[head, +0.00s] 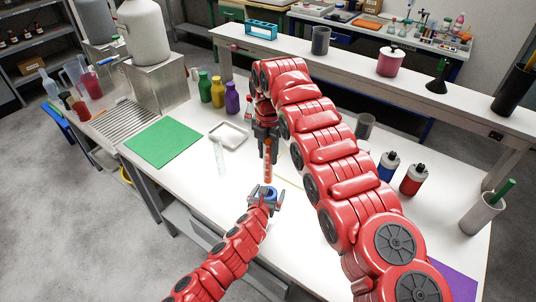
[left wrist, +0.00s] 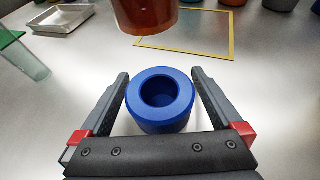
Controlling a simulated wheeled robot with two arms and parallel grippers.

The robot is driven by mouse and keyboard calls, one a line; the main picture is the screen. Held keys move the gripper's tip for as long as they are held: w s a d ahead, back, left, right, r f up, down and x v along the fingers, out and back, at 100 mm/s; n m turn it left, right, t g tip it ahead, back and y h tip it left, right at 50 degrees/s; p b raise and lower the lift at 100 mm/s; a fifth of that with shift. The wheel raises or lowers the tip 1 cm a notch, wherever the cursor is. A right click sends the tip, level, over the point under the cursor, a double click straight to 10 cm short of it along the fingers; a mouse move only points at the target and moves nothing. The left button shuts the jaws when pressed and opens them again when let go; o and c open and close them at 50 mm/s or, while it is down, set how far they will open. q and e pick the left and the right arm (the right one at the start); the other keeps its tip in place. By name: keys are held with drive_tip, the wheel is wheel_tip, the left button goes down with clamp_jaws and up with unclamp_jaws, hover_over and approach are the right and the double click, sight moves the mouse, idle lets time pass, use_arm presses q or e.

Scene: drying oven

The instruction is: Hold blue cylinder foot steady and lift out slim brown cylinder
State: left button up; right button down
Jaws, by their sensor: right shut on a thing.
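The blue cylinder foot (left wrist: 160,115) is a thick ring standing upright on the white table, its round hole open and empty in the left wrist view. In the head view the foot (head: 263,191) is partly hidden by my left gripper (head: 266,200). My left gripper's fingers (left wrist: 160,85) stand either side of the foot, with narrow gaps showing. The slim brown cylinder (head: 267,165) hangs upright above the foot, clear of it. Its lower end (left wrist: 145,15) shows at the top of the left wrist view. My right gripper (head: 267,141) is shut on its upper part.
A clear glass (head: 220,157), a metal tray (head: 229,135) and a green mat (head: 163,142) lie to the left. A yellow frame (left wrist: 232,42) lies flat behind the foot. Blue (head: 388,166) and red (head: 413,179) bottles stand to the right, beyond my right arm.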

use_arm(q)
drive_tip(key=v, duration=1.1)
drive_tip(key=shift+s+a+r, duration=0.1)
drive_tip(key=shift+s+a, duration=0.1)
drive_tip(key=shift+s, duration=0.25)
